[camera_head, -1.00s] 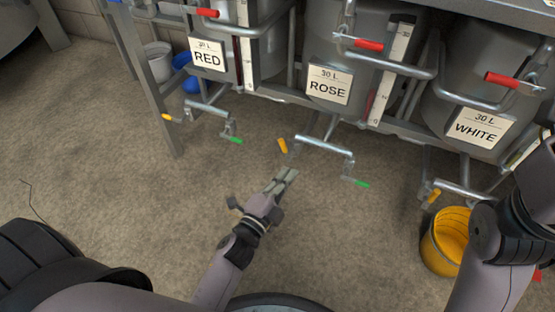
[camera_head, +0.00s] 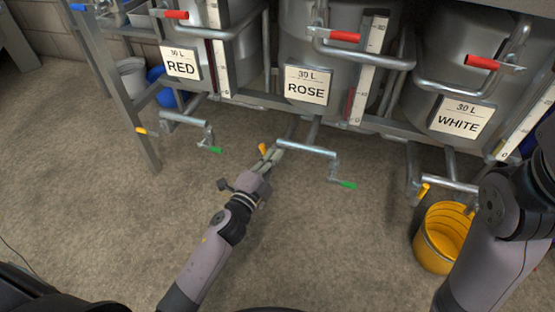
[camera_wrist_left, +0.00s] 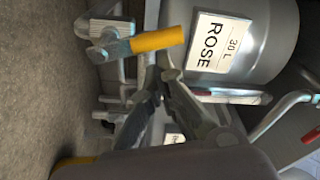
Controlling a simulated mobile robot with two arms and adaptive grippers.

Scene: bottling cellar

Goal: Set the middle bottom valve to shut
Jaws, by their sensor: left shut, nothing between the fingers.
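The ROSE tank (camera_head: 318,40) is the middle one of three. Under it runs a grey pipe (camera_head: 306,148) with a yellow lever (camera_head: 262,149) at its left end and a green lever (camera_head: 343,184) at its right end. My left gripper (camera_head: 275,155) is shut and empty, close beside the yellow lever. In the left wrist view the yellow lever (camera_wrist_left: 158,40) sticks out sideways from its grey valve body (camera_wrist_left: 108,45), just beyond the shut fingers (camera_wrist_left: 158,78). I cannot tell whether they touch. My right arm shows at the right, but its gripper is out of view.
The RED tank's pipe (camera_head: 186,119) is at the left and the WHITE tank's pipe (camera_head: 452,182) at the right, each with its own levers. A yellow bucket (camera_head: 425,255) stands at the right. Red levers (camera_head: 345,36) sit higher up. Floor in front is clear.

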